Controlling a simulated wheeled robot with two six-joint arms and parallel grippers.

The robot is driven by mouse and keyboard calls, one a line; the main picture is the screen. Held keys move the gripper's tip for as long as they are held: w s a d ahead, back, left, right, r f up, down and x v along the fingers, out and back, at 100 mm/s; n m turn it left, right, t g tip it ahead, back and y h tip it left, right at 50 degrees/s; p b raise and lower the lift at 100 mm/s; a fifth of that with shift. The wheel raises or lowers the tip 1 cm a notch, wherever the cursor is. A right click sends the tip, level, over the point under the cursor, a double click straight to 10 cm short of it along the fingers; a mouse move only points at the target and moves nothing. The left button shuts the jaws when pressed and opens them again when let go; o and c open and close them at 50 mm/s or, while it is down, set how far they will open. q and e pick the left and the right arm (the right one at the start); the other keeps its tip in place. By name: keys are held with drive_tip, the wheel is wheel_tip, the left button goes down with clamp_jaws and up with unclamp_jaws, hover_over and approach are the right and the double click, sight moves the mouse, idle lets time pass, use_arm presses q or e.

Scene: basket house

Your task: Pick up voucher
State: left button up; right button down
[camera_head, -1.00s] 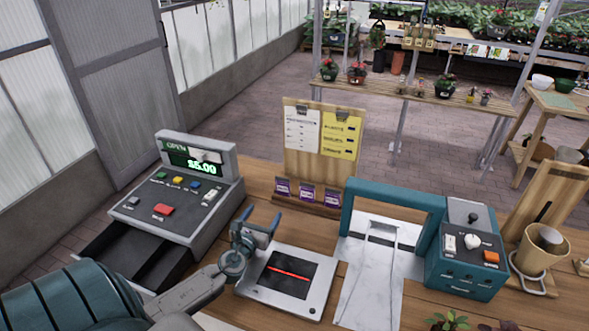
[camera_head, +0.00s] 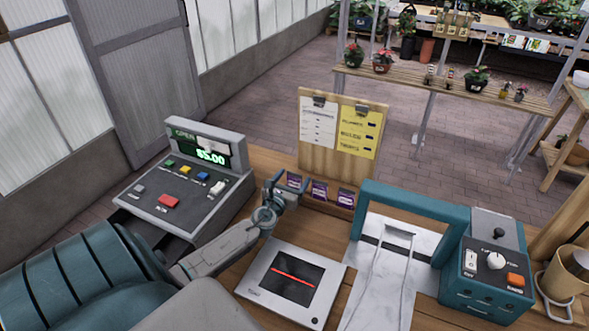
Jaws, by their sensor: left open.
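Several small purple cards sit in a row on the low ledge of a wooden stand (camera_head: 328,165): a left card (camera_head: 294,180), a middle card (camera_head: 319,190) and a right card (camera_head: 345,198). They look like the vouchers, but their print is too small to read. My left gripper (camera_head: 289,184) is open, with its blue fingertips at the left card. The fingers look empty, and I cannot tell whether they touch the card. My right gripper is not in view.
A grey cash register (camera_head: 185,188) reading $5.00 stands left of my gripper. A flat scanner (camera_head: 260,288) with a red line lies in front. A teal arch (camera_head: 415,200) and control box (camera_head: 487,275) stand at the right.

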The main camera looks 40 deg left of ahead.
use_arm(q)
drive_tip(key=x, duration=0.2)
drive_tip(key=shift+w+a+r, duration=0.1)
drive_tip(key=shift+w+a, duration=0.05)
drive_tip(key=shift+w, duration=0.1)
drive_tip(key=shift+w+a, duration=0.15)
drive_tip(key=shift+w, duration=0.4)
drive_tip(key=c, duration=1)
drive_tip(key=shift+c, duration=0.2)
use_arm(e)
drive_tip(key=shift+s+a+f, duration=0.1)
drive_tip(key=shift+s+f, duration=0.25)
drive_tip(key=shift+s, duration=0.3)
